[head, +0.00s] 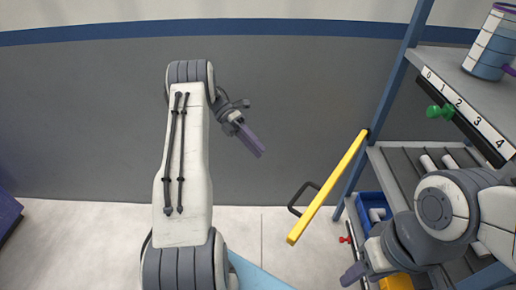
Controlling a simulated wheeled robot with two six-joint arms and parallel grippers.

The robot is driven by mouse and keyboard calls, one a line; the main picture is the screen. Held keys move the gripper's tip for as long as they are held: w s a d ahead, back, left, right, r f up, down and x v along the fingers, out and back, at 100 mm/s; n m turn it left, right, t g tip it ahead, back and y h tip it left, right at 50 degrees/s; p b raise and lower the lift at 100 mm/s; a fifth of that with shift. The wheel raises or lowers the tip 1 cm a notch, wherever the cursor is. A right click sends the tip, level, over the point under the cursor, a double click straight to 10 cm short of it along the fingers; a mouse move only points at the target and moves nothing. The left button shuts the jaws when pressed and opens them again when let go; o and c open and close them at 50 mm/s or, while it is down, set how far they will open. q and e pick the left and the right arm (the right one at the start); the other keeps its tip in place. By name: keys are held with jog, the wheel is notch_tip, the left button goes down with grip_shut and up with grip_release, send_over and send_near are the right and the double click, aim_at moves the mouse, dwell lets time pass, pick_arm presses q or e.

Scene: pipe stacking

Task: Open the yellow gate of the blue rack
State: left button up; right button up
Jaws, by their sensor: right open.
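The yellow gate (330,185) is a straight bar that meets the blue rack's post (400,75) at its upper end. Its other end points down and left, out over the open floor and away from the shelves. A black handle (296,195) sticks out from its left side. My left gripper (257,150) hangs in the air left of the gate, apart from it; its purple fingers overlap, so their gap is unclear. My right gripper (356,275) is low in front of the rack, below the gate's free end and apart from it, open and partly hidden by its arm.
The rack has a numbered upper shelf (468,112) with a green knob (439,112) and a striped cylinder (492,45) on top. A slatted shelf with pale pipes (428,163) and a blue bin (368,207) are below. Floor (262,222) left of the gate is clear.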

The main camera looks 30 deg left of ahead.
pick_arm(q)
jog(key=shift+w+d+r+t, duration=0.15)
jog(key=shift+w+d+t, duration=0.15)
jog(key=shift+w+d, duration=0.25)
grip_shut()
jog(key=w+d+r+n+t+y+p, duration=0.3)
jog(key=w+d+n+t+p, duration=0.15)
jog(key=w+d, duration=0.5)
jog(key=w+d+r+n+t+y+p, duration=0.25)
jog(key=w+d+n+t+p, duration=0.2)
jog(key=w+d, duration=0.45)
jog(key=s+d+n+g+y+p, duration=0.2)
jog(key=s+n+g+y+p, duration=0.6)
jog(key=s, duration=1.7)
notch_tip(320, 180, down, 10)
jog(key=a+n+t+y+b, duration=0.1)
jog(key=a+n+y+b, duration=0.1)
jog(key=b, duration=0.3)
jog(key=shift+r+t+b, duration=0.15)
jog(key=shift+t+b, duration=0.15)
jog(key=shift+t, duration=0.1)
